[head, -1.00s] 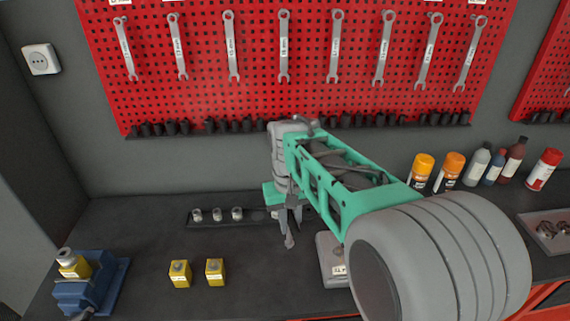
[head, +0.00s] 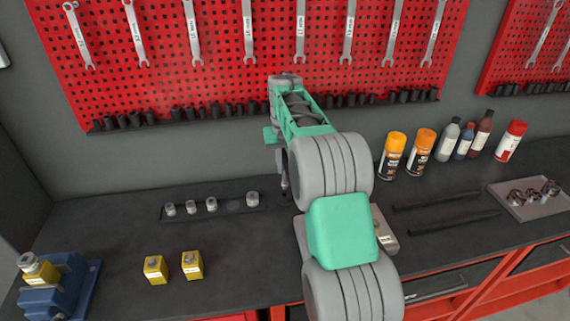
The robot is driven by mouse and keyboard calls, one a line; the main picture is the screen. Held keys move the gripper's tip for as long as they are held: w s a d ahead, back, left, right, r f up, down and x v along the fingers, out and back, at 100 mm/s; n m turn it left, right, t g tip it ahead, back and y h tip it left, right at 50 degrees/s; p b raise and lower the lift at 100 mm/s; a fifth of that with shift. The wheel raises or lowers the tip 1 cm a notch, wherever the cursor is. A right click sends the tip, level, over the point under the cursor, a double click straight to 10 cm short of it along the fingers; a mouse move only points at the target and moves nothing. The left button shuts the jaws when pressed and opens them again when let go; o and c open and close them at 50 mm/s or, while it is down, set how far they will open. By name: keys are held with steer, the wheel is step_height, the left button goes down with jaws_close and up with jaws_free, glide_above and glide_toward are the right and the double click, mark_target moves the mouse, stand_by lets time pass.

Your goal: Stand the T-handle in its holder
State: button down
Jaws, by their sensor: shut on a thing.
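My gripper (head: 284,182) is at the end of my arm near the back of the bench, mostly hidden behind my arm links. It is shut on a thin dark metal piece that hangs down and looks like the T-handle (head: 285,193); only a small part of it shows. The held piece is left of this block and right of the socket rail.
A black rail (head: 228,206) holds several sockets. Two yellow blocks (head: 154,269) (head: 192,265) stand in front, and a blue vise (head: 58,290) holds another yellow piece. Spray cans and bottles (head: 450,140) and a grey tray (head: 528,198) are at right. Wrenches hang on the red pegboard (head: 240,60).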

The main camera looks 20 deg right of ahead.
mark_target(285, 184)
steer(key=shift+f, duration=1)
steer(key=shift+f, duration=1.05)
jaws_free()
stand_by(0.8)
stand_by(0.3)
steer(key=shift+s+a+r+p, duration=0.1)
steer(key=shift+r+p, duration=2.6)
steer(key=shift+r, duration=0.8)
